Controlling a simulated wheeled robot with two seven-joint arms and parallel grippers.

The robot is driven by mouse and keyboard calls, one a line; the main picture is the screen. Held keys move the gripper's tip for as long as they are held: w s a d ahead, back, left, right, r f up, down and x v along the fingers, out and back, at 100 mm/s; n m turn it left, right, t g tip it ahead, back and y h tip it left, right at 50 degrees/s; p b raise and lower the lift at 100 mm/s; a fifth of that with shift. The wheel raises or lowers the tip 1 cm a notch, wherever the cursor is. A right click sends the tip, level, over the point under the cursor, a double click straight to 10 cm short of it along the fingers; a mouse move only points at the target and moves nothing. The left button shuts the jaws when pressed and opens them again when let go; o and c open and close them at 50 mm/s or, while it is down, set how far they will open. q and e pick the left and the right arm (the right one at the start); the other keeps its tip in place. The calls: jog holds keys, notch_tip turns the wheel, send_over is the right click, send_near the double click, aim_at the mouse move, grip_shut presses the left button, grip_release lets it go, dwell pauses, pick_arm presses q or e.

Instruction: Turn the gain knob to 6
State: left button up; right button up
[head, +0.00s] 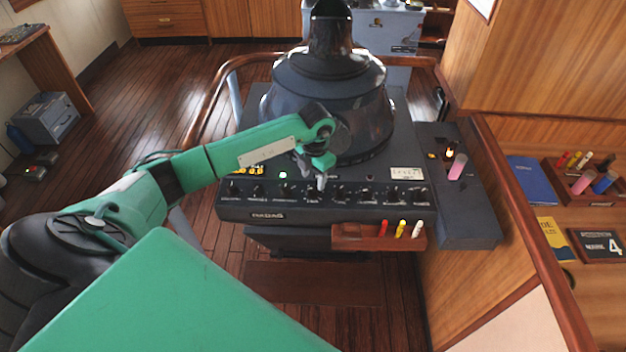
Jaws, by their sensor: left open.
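A dark radar console (300,214) stands in the middle of the head view with a row of several black knobs along its sloped front panel. The small labels are too small to read, so I cannot tell which one is the gain knob or where its pointer stands. My left gripper (314,177) is open, fingers pointing down, over the middle of the knob row. The fingers look close to a middle knob (312,192) and partly cover the panel behind; I cannot tell if they touch it. My right gripper is not in view.
A dark hood (333,95) rises from the console behind my gripper. A wooden holder (365,240) with markers hangs on the front edge. A side unit (462,215) with a pink cylinder (457,166) stands right. A wooden rail curves around the console. Open floor lies left.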

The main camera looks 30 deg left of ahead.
aim_at(313, 188)
pick_arm(q)
jog(key=shift+f+p, duration=0.7)
jog(key=shift+f, duration=1.65)
jog(key=c, duration=1)
